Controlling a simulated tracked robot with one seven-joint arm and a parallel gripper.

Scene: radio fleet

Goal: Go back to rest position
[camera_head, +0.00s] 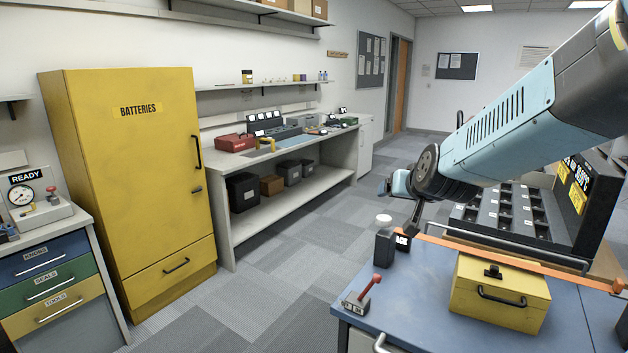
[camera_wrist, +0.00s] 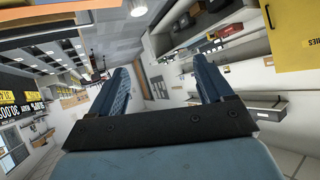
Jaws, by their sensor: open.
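My gripper (camera_wrist: 160,78) is open in the wrist view. Its two blue fingers stand apart with nothing between them. In the head view my blue and grey arm reaches in from the upper right, above the blue-topped bench (camera_head: 405,290). The gripper (camera_head: 385,187) shows there only as a small part left of the dark wrist joint, with the floor behind it. It looks clear of the things on the bench.
On the bench are a yellow box (camera_head: 500,298), a dark bottle with a pale cap (camera_head: 384,246) and a red-handled lever (camera_head: 363,296). A black compartment rack (camera_head: 500,212) stands behind. A yellow battery cabinet (camera_head: 135,190) is at left. The carpet (camera_head: 255,295) between is clear.

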